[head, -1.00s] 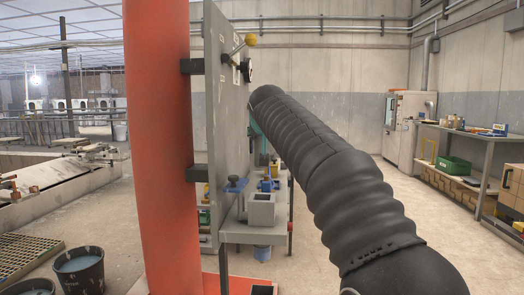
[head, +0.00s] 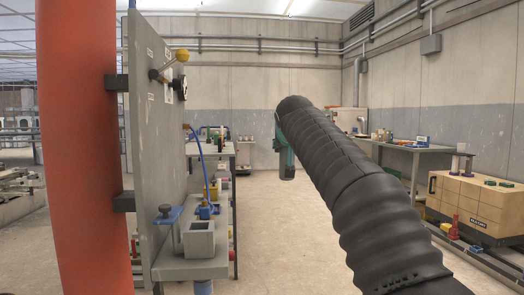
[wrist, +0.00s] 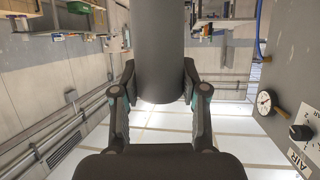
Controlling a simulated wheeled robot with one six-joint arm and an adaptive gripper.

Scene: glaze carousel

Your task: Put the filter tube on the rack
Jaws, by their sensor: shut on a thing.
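The filter tube appears to be the dark grey cylinder (wrist: 160,45) in the wrist view. My gripper (wrist: 160,84) is shut on it, with one finger against each side. The tube's far end runs out of the top of the wrist view. In the head view only a teal part of my gripper (head: 283,143) shows below the end of my black-sleeved arm. The tube is mostly hidden there. I cannot make out for sure which thing is the rack.
An orange-red column (head: 75,150) and an upright grey panel (head: 155,140) stand at the left. A grey shelf (head: 190,268) with a grey box (head: 199,240) juts from the panel. A bench (head: 405,149) and a wooden cabinet (head: 470,205) stand at the right. The middle floor is clear.

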